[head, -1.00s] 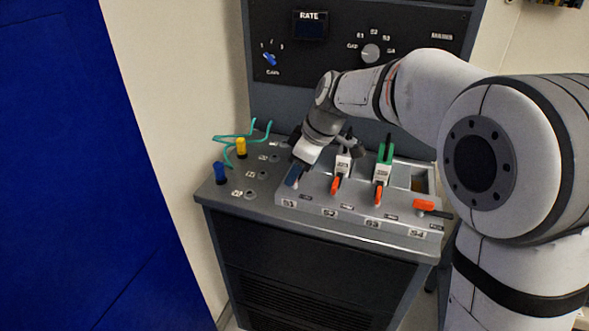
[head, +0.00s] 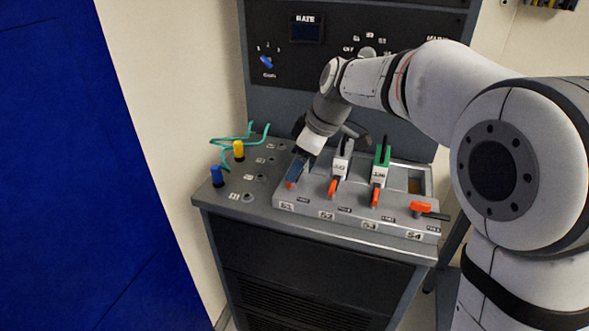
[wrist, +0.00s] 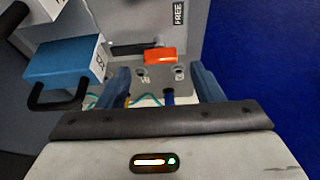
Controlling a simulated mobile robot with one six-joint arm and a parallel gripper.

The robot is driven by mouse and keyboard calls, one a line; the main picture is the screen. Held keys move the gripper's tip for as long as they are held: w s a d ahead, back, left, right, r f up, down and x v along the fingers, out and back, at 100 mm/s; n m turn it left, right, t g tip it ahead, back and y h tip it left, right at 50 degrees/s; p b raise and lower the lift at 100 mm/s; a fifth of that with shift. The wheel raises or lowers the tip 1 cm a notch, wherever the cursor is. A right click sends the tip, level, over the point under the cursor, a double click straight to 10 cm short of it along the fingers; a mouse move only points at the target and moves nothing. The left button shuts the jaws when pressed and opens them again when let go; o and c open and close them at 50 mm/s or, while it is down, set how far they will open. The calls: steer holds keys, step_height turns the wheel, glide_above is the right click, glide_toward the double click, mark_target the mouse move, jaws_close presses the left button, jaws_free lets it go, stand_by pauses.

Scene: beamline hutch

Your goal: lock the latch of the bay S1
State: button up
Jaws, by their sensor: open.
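Bay S1 (head: 287,206) is at the left end of the grey latch block. Its orange latch (head: 290,184) shows as a small piece below my gripper (head: 299,160); the rest is hidden. In the wrist view this orange latch (wrist: 160,55) lies ahead of my open gripper (wrist: 162,88), between the lines of its two fingers, with a dark bar to its left. I see no contact. A label FREE (wrist: 179,13) is near it. A blue module (wrist: 70,62) with a black handle and white label is left of the latch. My gripper holds nothing.
White module S2 (head: 341,160) and green-white module S3 (head: 381,165) stand close to the right, with orange latches. The S4 latch (head: 420,207) lies sideways. Blue (head: 217,176) and yellow (head: 239,150) plugs with teal cables are to the left. A blue wall panel (head: 80,170) is further left.

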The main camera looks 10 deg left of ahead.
steer(key=shift+v, duration=2.25)
